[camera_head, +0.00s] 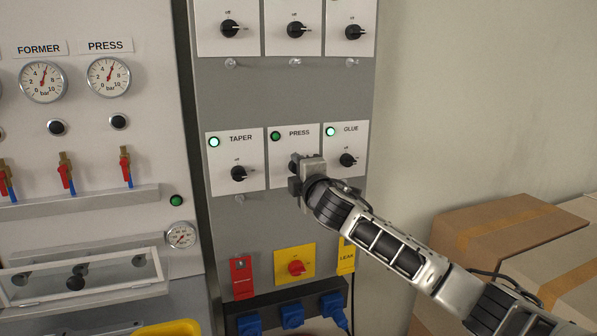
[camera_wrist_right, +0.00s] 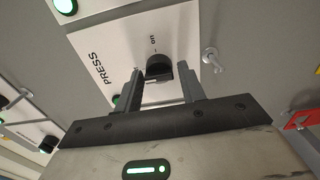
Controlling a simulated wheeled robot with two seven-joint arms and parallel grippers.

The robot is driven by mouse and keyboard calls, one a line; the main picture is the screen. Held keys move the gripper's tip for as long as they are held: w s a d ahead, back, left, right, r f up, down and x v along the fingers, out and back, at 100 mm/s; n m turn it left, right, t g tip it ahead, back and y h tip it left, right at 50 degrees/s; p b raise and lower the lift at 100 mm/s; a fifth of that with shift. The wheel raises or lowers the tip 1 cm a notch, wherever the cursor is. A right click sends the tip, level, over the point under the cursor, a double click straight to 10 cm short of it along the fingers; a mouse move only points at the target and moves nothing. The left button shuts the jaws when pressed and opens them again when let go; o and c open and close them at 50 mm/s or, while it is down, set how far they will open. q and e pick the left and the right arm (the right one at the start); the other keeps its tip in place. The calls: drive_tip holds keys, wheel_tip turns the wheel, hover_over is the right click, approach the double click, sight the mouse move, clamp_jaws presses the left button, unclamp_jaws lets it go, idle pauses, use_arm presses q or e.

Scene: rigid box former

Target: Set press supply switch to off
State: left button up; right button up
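The press supply switch is a black rotary knob on a white plate labelled PRESS (camera_head: 299,134). In the right wrist view the knob (camera_wrist_right: 159,68) sits between the two fingers of my right gripper (camera_wrist_right: 161,80), with a visible gap on each side. An "on" label with a tick shows beside it; the knob's pointing direction is unclear. In the head view my right gripper (camera_head: 297,175) is at this plate and covers part of the knob. The press lamp (camera_head: 275,136) is darker green than its neighbours. My left gripper is not in view.
The taper switch (camera_head: 238,174) is left of the press plate and the glue switch (camera_head: 347,160) is right, both with bright lamps. A metal peg (camera_wrist_right: 212,58) sticks out near the press plate. Below are a red-yellow switch (camera_head: 296,268) and blue plugs. Cardboard boxes (camera_head: 500,228) stand right.

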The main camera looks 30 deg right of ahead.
drive_tip(key=shift+o, duration=0.4)
use_arm(q)
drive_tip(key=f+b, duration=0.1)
drive_tip(key=b, duration=0.2)
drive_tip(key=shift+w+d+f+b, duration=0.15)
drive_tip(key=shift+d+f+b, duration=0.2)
drive_tip(key=shift+b, duration=0.05)
use_arm(e)
drive_tip(key=v, duration=1.6)
drive_tip(key=shift+w+a, duration=0.1)
drive_tip(key=shift+a, duration=0.05)
